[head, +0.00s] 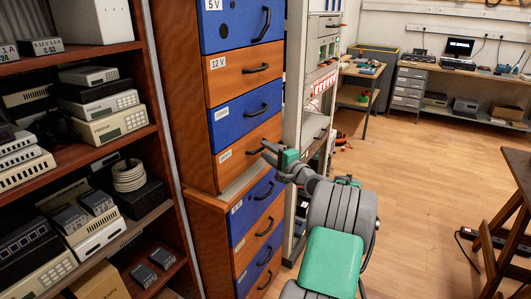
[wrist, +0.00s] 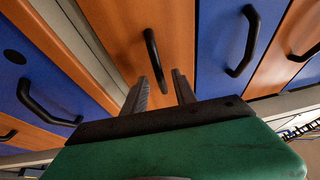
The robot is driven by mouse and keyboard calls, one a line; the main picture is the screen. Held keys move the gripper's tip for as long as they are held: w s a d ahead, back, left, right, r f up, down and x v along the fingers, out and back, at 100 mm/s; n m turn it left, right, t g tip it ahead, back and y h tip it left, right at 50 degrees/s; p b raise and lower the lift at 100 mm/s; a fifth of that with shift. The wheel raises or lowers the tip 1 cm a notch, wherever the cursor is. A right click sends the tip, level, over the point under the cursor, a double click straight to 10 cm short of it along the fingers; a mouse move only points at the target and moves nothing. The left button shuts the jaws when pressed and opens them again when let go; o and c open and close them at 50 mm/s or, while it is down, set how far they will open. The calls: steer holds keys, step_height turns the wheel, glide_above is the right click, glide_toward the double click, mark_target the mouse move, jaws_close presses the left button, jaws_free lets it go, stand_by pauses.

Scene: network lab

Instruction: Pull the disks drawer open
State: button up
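A tall cabinet (head: 172,60) of blue and orange drawers stands left of centre in the head view. Its small labels are mostly too small to read, so I cannot tell which drawer is the disks one. My gripper (head: 267,152) is in front of the orange drawer (head: 235,157) at the bottom of the upper block. In the wrist view my gripper (wrist: 158,82) is open, and the black handle (wrist: 151,48) of an orange drawer (wrist: 122,40) shows ahead, its near end between the finger lines. I cannot tell whether the fingers touch it. The drawers in view look shut.
Shelves (head: 75,48) with several electronic devices stand left of the cabinet. A rack (head: 318,85) stands right behind it. A wooden stool or table (head: 500,220) is at the right edge. The floor (head: 420,150) between is mostly clear.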

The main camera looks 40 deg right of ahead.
steer(key=shift+c, duration=0.4)
steer(key=shift+w+a, duration=0.1)
jaws_close()
stand_by(0.8)
steer(key=shift+a+f, duration=0.1)
steer(key=shift+a, duration=0.05)
